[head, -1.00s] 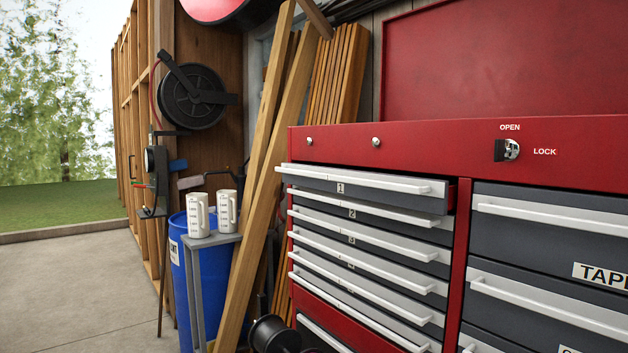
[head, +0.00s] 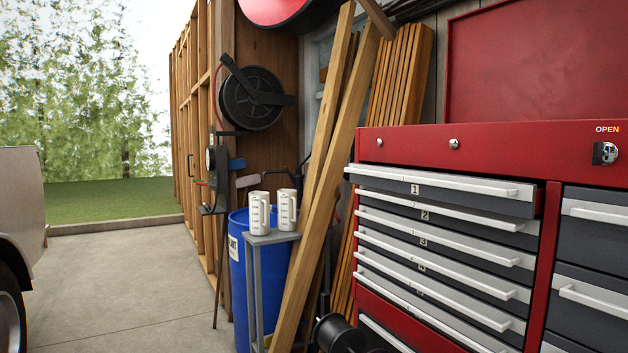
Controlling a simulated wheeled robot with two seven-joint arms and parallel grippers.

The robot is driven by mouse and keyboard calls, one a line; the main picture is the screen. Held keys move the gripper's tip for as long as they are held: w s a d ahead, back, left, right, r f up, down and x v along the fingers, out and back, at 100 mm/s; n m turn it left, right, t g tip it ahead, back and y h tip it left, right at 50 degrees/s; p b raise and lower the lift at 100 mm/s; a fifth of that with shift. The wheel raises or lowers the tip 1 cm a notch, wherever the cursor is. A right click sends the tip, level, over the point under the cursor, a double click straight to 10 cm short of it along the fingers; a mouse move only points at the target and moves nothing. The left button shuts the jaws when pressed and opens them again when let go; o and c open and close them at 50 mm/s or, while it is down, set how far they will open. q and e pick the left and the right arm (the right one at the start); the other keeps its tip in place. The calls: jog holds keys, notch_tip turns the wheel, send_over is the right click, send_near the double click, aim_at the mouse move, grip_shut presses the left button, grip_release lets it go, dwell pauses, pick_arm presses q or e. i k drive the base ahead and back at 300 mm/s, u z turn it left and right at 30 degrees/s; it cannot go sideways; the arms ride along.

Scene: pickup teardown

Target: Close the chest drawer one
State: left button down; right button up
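The red tool chest (head: 475,140) stands at the right in the head view. Its drawer one (head: 450,195), grey with a white handle bar and the label 1, is the top drawer of the left column. It sticks out a little from the chest front. The numbered drawers below it look shut. Neither of my grippers shows in this view.
Wooden planks (head: 322,180) lean left of the chest. A blue barrel (head: 238,285) and a small grey stand (head: 268,240) with two white jugs (head: 260,213) are beside them. Concrete floor (head: 130,290) lies open at left, with part of a vehicle (head: 22,205) at the left edge.

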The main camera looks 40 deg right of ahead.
aim_at(519, 198)
jog(key=u, duration=0.1)
jog(key=i, duration=1.5)
jog(key=z, duration=1.9)
